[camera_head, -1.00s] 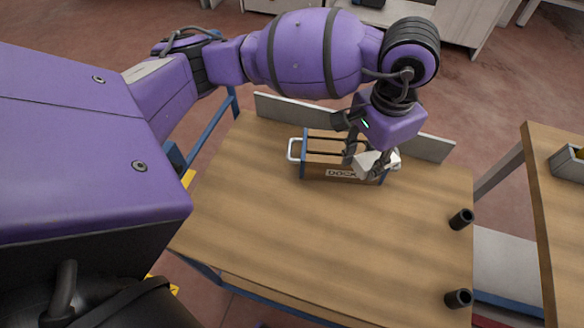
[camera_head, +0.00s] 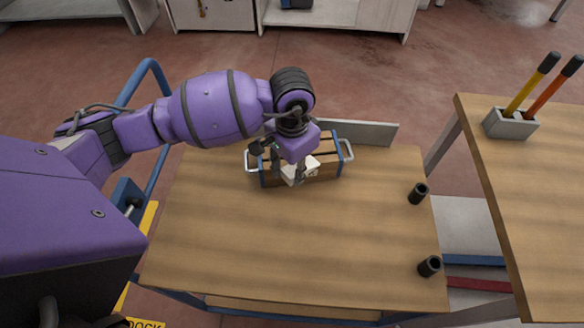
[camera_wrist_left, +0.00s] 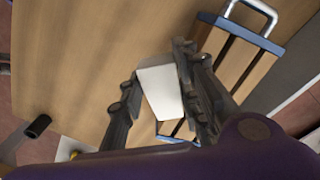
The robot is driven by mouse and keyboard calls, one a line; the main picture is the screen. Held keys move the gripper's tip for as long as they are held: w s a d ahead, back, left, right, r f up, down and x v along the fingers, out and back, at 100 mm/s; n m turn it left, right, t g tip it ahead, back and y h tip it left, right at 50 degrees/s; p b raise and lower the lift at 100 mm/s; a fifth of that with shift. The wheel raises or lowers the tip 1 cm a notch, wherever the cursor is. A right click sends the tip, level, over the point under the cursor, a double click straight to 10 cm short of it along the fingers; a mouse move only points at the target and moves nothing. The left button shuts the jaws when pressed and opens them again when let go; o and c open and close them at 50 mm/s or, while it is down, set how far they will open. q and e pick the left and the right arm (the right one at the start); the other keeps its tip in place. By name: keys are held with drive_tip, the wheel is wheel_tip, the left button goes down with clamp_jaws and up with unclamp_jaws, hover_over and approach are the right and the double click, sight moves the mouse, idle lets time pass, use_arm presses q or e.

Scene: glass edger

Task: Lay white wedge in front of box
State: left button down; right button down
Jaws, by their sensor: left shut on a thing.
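The white wedge (camera_head: 301,171) is held between the fingers of my left gripper (camera_head: 288,172), at the front side of the box. In the left wrist view the wedge (camera_wrist_left: 160,88) sits between the two dark fingers of the left gripper (camera_wrist_left: 155,85). The box (camera_head: 325,168) is wooden with blue ends and metal handles, and stands at the back of the table. The gripper hides part of its front and top. The box (camera_wrist_left: 235,62) also shows in the left wrist view. I cannot tell whether the wedge touches the table. My right gripper is not in view.
The wooden table (camera_head: 240,245) is clear in front of the box. Two black cylinders (camera_head: 418,194) (camera_head: 429,266) stand near its right edge. A low grey board (camera_head: 365,133) runs behind the box. A second table (camera_head: 530,210) at right bears a grey holder (camera_head: 510,124) with two handled tools.

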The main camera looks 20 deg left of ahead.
use_arm(q)
drive_tip(key=shift+f+b, duration=0.45)
drive_tip(key=shift+f, duration=0.15)
drive_tip(key=c, duration=1.3)
unclamp_jaws()
